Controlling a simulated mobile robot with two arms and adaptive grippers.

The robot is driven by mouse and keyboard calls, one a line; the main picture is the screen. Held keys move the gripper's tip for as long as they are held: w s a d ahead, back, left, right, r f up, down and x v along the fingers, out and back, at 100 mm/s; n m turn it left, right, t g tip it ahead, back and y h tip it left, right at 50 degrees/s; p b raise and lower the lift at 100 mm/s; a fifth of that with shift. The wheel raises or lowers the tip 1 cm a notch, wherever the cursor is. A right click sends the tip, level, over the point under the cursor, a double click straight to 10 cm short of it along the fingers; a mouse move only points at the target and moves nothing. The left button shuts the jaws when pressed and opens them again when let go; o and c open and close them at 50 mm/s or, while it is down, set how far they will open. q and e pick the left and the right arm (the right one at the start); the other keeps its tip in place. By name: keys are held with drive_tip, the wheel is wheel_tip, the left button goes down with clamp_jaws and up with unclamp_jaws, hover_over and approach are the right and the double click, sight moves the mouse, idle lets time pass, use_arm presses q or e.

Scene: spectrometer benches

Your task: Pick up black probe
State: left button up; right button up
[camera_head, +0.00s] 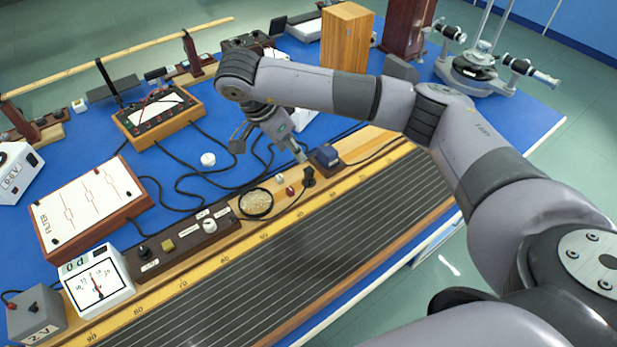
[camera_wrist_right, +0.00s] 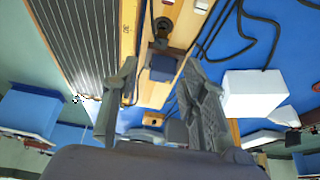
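A small black probe (camera_head: 309,177) stands on the wooden rail beside the yellow scale, with a thin dark cable running from it. In the right wrist view a dark round-topped piece (camera_wrist_right: 162,27), apparently the probe, lies beyond the fingertips. My right gripper (camera_head: 270,150) reaches over the bench from the right, its fingers spread and empty, above and to the left of the probe. In the right wrist view the open gripper (camera_wrist_right: 162,66) frames a dark blue block (camera_wrist_right: 163,67), seen between the fingertips. My left gripper is not in view.
The blue block (camera_head: 325,157) sits right beside the probe. A round mesh disc (camera_head: 256,203) and a switch strip (camera_head: 185,238) lie along the rail. Black cables (camera_head: 205,180) cross the blue table. A wooden box (camera_head: 346,38) stands behind my right arm.

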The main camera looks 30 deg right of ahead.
sight(308, 170)
drive_tip(key=p+x, duration=0.2)
drive_tip(key=x, duration=0.5)
drive_tip(key=shift+d+f, duration=0.15)
drive_tip(key=shift+f, duration=0.2)
drive_tip(key=shift+d+f+p, duration=0.1)
drive_tip(key=shift+f+p, duration=0.15)
drive_tip(key=shift+p, duration=0.1)
drive_tip(key=p+x, duration=0.1)
drive_tip(key=x, duration=0.2)
drive_tip(key=shift+w+d+f+p, duration=0.1)
drive_tip(key=shift+w+f+p, duration=0.05)
drive_tip(key=shift+f+p, duration=0.2)
drive_tip(key=shift+d+f, duration=0.15)
drive_tip(key=shift+f, duration=0.3)
clamp_jaws()
